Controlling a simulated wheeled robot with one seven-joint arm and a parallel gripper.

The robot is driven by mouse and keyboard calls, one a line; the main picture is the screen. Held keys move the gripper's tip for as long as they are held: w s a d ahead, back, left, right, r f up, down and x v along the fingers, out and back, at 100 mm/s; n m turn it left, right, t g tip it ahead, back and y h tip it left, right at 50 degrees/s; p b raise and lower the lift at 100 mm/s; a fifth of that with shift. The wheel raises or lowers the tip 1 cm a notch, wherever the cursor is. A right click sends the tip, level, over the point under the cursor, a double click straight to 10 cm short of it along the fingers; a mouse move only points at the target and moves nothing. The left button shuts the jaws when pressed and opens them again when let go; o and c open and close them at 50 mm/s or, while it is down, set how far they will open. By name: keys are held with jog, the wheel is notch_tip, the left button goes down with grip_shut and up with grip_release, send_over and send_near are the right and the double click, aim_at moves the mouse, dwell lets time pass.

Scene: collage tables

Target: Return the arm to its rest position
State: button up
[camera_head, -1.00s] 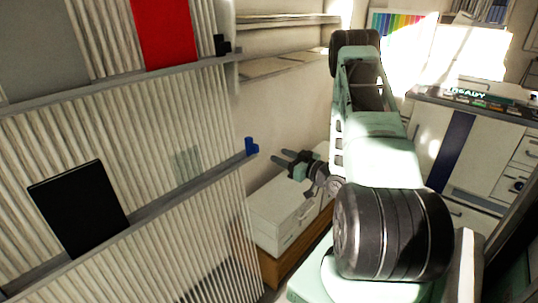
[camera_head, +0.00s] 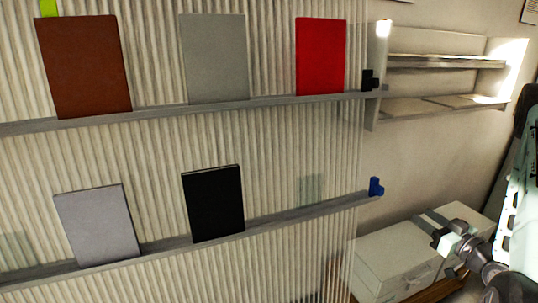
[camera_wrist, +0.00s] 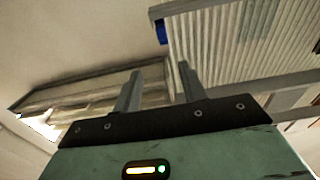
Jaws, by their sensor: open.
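My gripper (camera_head: 436,229) is at the lower right of the head view, in front of a white cabinet. Its two fingers are apart with nothing between them. In the wrist view my gripper (camera_wrist: 158,88) also shows both fingers spread and empty. Part of my pale green arm runs along the right edge of the head view; the rest of it is out of frame.
A corrugated wall carries an upper ledge (camera_head: 270,102) and a lower ledge (camera_head: 290,213) with red, grey, brown and black panels. A blue piece (camera_head: 376,187) sits at the lower ledge's end. A white cabinet (camera_head: 385,265) and wall shelves (camera_head: 445,62) are at right.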

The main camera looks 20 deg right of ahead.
jog(key=w+a+r+n+g+y, duration=0.25)
jog(key=w+a+g, duration=0.35)
jog(key=w+a, duration=0.8)
jog(key=s+a+r+n+g, duration=0.1)
jog(key=a+r+n+g, duration=0.2)
jog(key=a, duration=1.2)
jog(key=s+a+r+g, duration=0.3)
jog(key=s+a+g, duration=0.2)
jog(key=s+a, duration=0.7)
jog(key=s+a+r+n+g+h, duration=0.1)
jog(key=s+a+g, duration=0.1)
jog(key=s, duration=0.6)
jog(key=s+a+r+n+g+h, duration=0.1)
jog(key=s+a, duration=0.3)
jog(key=s, duration=0.4)
jog(key=shift+s+a+r+g+p, duration=0.15)
jog(key=shift+a+r+g+p, duration=0.15)
jog(key=shift+r+g, duration=0.3)
jog(key=shift+r, duration=0.1)
